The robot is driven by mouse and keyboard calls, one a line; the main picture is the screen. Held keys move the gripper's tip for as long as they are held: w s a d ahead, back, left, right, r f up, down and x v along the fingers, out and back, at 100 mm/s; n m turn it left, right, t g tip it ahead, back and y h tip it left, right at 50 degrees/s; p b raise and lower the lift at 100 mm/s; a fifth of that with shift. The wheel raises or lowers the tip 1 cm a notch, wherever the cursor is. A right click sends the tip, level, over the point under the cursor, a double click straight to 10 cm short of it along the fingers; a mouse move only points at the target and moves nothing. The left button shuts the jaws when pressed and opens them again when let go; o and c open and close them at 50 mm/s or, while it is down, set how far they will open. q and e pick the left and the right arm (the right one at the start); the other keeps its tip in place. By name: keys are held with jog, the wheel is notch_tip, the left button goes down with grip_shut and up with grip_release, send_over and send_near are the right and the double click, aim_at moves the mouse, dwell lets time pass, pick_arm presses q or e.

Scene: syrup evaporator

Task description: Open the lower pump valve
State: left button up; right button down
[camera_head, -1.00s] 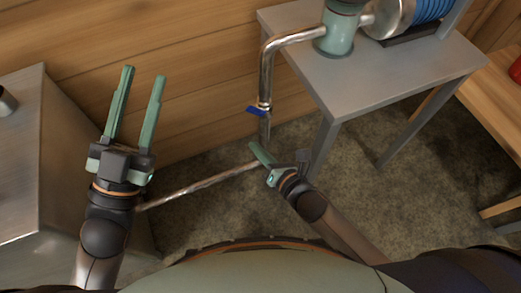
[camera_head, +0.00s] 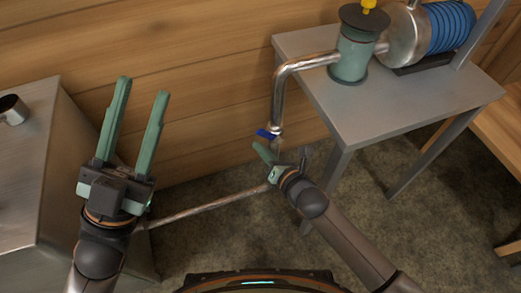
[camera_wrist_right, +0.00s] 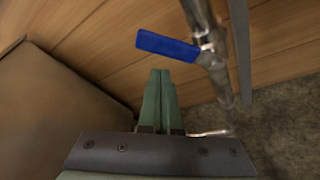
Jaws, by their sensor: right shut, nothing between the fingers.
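The lower pump valve has a blue lever handle (camera_head: 266,134) on the vertical metal pipe (camera_head: 277,105) below the pump. In the right wrist view the blue handle (camera_wrist_right: 167,46) points left from the pipe (camera_wrist_right: 213,58), crosswise to it. My right gripper (camera_head: 258,146) is shut and empty, just below the handle in the head view. In the right wrist view its green fingers (camera_wrist_right: 159,76) lie together, with their tips a little below the handle and apart from it. My left gripper (camera_head: 144,86) is open and empty, raised at the left, far from the valve.
A grey metal table (camera_head: 385,95) carries the green pump body (camera_head: 352,58) and a blue coil (camera_head: 451,27). A metal cabinet (camera_head: 30,180) with a cup stands at the left. A thin pipe (camera_head: 210,206) runs low along the floor. The wooden wall is close behind the valve.

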aim_at(264, 137)
pick_arm(q)
jog(key=shift+r, duration=0.15)
pick_arm(e)
jog(key=shift+r, duration=0.15)
pick_arm(q)
jog(key=w+a+f+n+g+y+p, duration=0.1)
jog(key=w+f+n+g+y+p, duration=0.1)
jog(key=f, duration=0.7)
jog(key=w+a+f+n+g+y+p, duration=0.1)
jog(key=w+f+n+g+y+p, duration=0.1)
jog(key=w+f+n+y, duration=0.3)
notch_tip(264, 137, down, 6)
jog(key=n+g+y, duration=0.1)
jog(key=y, duration=0.2)
jog(key=shift+r+g+y+p, duration=0.2)
jog(key=shift+g+y+p, duration=0.1)
jog(key=shift+p, duration=0.1)
pick_arm(e)
jog(key=d+r+m, duration=0.1)
jog(key=d+r+m+y, duration=0.1)
jog(key=shift+w+r, duration=0.3)
jog(key=shift+w, duration=0.05)
jog(key=shift+a, duration=0.1)
